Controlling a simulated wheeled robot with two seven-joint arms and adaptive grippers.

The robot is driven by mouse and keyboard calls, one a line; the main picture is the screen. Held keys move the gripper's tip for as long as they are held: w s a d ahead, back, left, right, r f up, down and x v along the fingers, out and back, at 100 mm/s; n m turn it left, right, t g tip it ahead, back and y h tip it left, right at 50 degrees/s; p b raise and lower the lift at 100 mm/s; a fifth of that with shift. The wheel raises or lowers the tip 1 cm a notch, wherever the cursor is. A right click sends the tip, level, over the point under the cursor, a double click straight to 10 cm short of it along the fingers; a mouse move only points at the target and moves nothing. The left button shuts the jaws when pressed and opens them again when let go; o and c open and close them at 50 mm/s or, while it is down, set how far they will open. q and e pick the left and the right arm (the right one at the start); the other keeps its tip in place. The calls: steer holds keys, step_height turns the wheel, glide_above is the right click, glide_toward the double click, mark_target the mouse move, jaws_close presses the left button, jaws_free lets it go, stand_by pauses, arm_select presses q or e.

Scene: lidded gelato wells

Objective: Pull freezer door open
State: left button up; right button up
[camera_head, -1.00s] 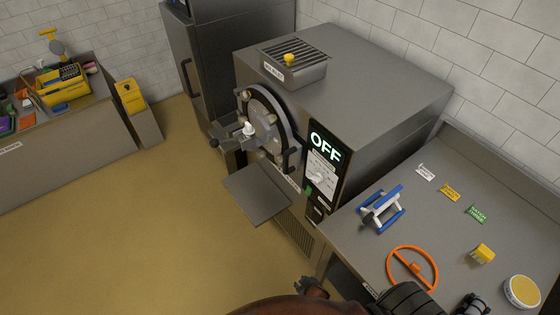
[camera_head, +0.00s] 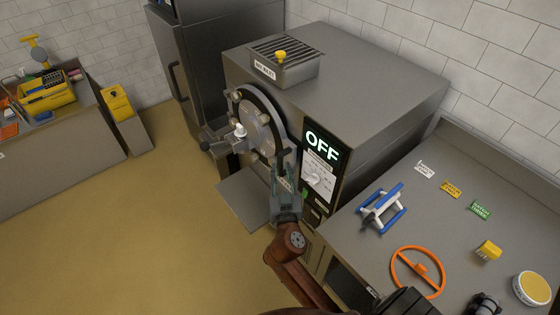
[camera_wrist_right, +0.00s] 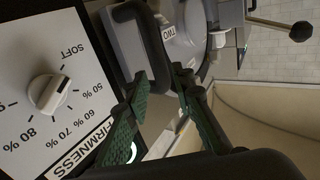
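The freezer door (camera_head: 256,122) is a round grey metal disc with knobs and a black rim, on the front of a steel machine (camera_head: 350,75) whose panel reads OFF. It looks closed. In the right wrist view a black handle (camera_wrist_right: 143,38) stands out at the door's edge. My right gripper (camera_head: 284,165) is raised at the door's right edge, fingers toward the handle. In the wrist view its green-padded fingers (camera_wrist_right: 160,78) are apart, with the handle's near end close to the gap between the tips. I cannot tell whether they touch it. My left gripper is not in view.
A metal shelf (camera_head: 242,202) juts out below the door. The firmness dial (camera_wrist_right: 47,93) is close to my right fingers. The right counter (camera_head: 350,232) holds a blue-and-white frame (camera_head: 382,208) and an orange ring (camera_head: 417,272). The floor to the left is clear.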

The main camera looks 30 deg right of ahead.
mark_target(280, 163)
steer(key=shift+x, duration=2.35)
steer(key=shift+f, duration=0.1)
jaws_close()
